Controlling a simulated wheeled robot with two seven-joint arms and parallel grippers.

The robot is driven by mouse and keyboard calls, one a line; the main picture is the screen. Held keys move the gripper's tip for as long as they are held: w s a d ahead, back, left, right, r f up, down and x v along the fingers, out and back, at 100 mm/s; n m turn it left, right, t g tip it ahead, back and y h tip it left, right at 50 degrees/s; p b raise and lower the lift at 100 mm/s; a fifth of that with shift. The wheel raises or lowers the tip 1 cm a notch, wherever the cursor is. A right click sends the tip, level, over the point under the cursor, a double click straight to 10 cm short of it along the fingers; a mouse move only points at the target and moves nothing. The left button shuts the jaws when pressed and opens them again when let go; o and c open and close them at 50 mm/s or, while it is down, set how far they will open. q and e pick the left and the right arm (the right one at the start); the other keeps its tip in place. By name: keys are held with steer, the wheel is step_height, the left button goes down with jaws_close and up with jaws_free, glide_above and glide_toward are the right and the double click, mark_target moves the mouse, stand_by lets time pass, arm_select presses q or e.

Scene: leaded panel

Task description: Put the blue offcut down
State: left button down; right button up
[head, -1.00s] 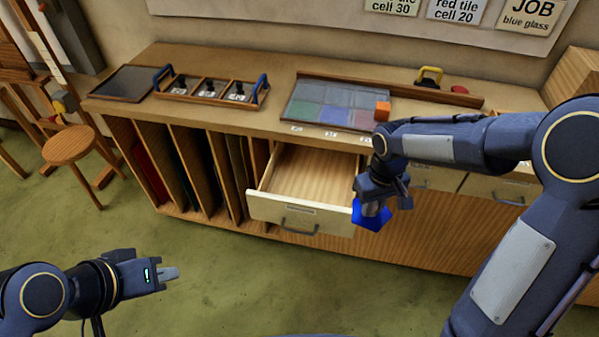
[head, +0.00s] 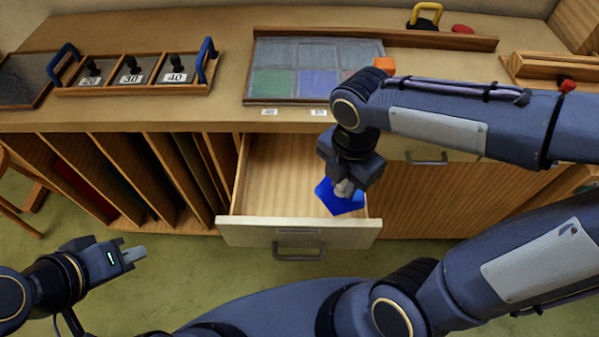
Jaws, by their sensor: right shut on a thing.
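The blue offcut (head: 341,203) is a flat, angular piece of blue glass in the head view. My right gripper (head: 343,187) is shut on it and points down. The offcut shows over the right part of the open drawer (head: 265,195); I cannot tell its height above the drawer floor. The drawer's visible floor is bare wood. My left gripper (head: 134,255) is at the lower left, away from the bench and empty; whether its fingers are apart is too small to tell.
On the bench lie the leaded panel (head: 300,55) with an orange block (head: 384,64), and a tray (head: 133,90) with knobbed compartments numbered 20, 30 and 40. Vertical sheet slots (head: 130,180) stand left of the drawer. A yellow-handled tool (head: 424,20) sits behind.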

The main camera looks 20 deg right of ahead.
steer(key=w+a+f, duration=0.2)
steer(key=w+a, duration=0.1)
steer(key=w, duration=0.1)
steer(key=b, duration=0.1)
glide_above(302, 190)
step_height(302, 190, down, 6)
steer(key=shift+s+f, duration=0.1)
steer(key=shift+s, duration=0.05)
steer(key=shift+f+b, duration=0.55)
steer(key=shift+f, duration=1.1)
steer(key=shift+f, duration=0.1)
steer(key=shift+f, duration=0.15)
steer(key=o, duration=0.8)
steer(key=shift+o, duration=0.2)
